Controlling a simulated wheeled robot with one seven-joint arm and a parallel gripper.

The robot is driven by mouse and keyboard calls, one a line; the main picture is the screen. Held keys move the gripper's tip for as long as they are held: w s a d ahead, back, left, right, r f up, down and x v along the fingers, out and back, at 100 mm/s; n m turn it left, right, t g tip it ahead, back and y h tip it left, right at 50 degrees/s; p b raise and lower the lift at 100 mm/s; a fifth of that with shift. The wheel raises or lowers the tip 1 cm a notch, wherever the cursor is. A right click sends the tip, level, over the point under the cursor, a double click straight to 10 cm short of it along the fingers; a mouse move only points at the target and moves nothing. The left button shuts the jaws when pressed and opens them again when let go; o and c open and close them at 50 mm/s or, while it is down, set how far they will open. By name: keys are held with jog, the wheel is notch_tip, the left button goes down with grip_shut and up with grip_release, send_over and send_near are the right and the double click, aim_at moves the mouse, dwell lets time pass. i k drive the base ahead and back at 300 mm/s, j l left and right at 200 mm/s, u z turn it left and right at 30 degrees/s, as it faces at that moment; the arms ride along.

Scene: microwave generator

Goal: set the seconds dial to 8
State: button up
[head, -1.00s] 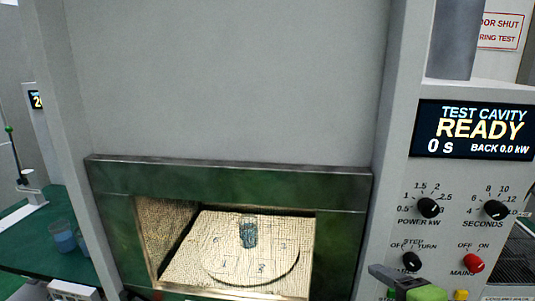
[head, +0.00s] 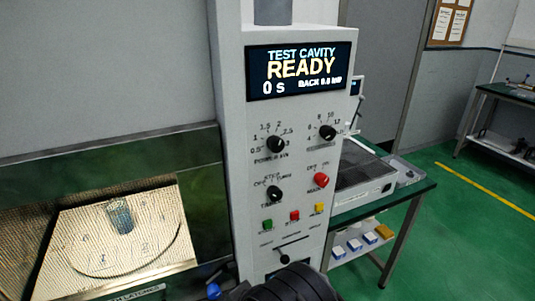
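The seconds dial (head: 327,132) is a black knob at the upper right of the control panel. Numbers including 8, 10 and 12 are printed around it. Its exact setting is too small to read. The dark display (head: 299,70) above reads "TEST CAVITY", "READY" and "0 S". No gripper fingers show. A dark ribbed part of my arm (head: 292,284) shows at the bottom edge, below the panel's controls and apart from the seconds dial in the picture.
The power dial (head: 276,144) is left of the seconds dial. Below are a black selector (head: 274,194), the red mains knob (head: 321,180) and green, red and yellow buttons. The lit cavity (head: 120,240) holds a beaker (head: 119,214). A bench (head: 405,197) stands right; green floor there is clear.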

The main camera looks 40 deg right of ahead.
aim_at(329, 133)
jog(key=z, duration=0.4)
jog(key=l+z, duration=0.1)
jog(key=z, duration=0.65)
jog(key=l+z, duration=0.1)
jog(key=z, duration=0.25)
jog(key=i+j, duration=0.05)
